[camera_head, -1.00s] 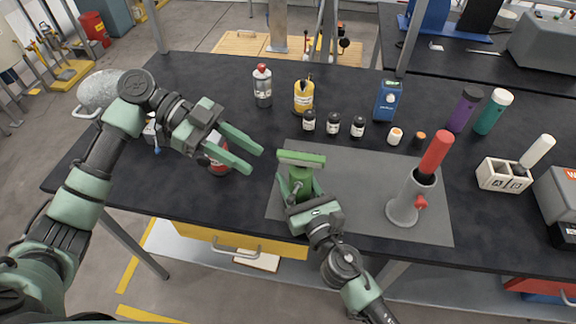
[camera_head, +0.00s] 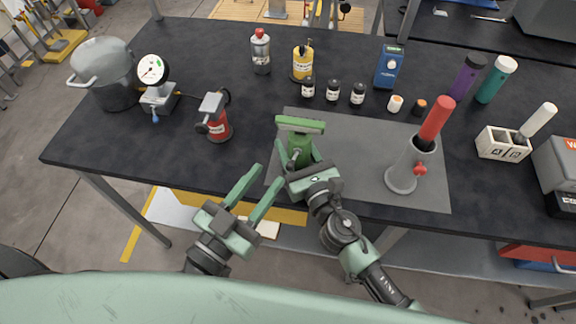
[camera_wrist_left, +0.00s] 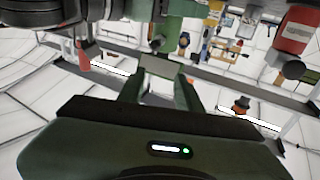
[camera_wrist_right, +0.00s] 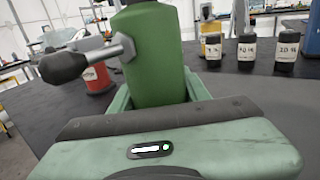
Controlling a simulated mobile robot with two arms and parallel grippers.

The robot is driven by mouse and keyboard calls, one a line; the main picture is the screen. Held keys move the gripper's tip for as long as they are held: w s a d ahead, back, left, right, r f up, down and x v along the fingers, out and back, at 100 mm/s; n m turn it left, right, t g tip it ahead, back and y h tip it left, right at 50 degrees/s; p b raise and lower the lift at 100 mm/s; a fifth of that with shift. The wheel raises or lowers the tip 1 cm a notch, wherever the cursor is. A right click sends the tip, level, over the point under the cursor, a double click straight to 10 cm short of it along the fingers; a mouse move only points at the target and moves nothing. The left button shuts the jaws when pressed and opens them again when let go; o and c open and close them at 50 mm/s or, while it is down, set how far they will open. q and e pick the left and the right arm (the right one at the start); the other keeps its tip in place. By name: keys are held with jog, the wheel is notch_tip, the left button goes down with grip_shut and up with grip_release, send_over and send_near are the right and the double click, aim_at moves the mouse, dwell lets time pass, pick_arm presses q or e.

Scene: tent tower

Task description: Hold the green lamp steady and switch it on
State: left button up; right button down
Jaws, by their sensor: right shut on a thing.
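The green lamp (camera_head: 300,148) stands upright on the grey mat, with a flat green bar as its top. My right gripper (camera_head: 306,168) is shut around its lower body from the front. In the right wrist view the green body (camera_wrist_right: 153,55) fills the space between the fingers. A metal lever with a dark knob (camera_wrist_right: 66,66) sticks out from its left side. My left gripper (camera_head: 266,180) is open and empty, in front of the table edge, left of the lamp and apart from it. I cannot tell whether the lamp is lit.
A red can-like device (camera_head: 218,124) stands left of the lamp, near a gauge (camera_head: 152,68) and a grey pot (camera_head: 100,62). Right of it on the mat (camera_head: 350,165) is a grey holder (camera_head: 403,176) with a red-topped stick. Several small bottles stand behind.

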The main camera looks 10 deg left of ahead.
aim_at(288, 168)
pick_arm(q)
jog(key=s+d+f+n+y, duration=0.1)
jog(key=s+f+n+y, duration=0.25)
jog(key=s, duration=0.25)
jog(key=shift+n, duration=0.35)
jog(key=x, duration=1.2)
jog(key=shift+r, duration=0.4)
jog(key=shift+d, duration=0.1)
grip_shut()
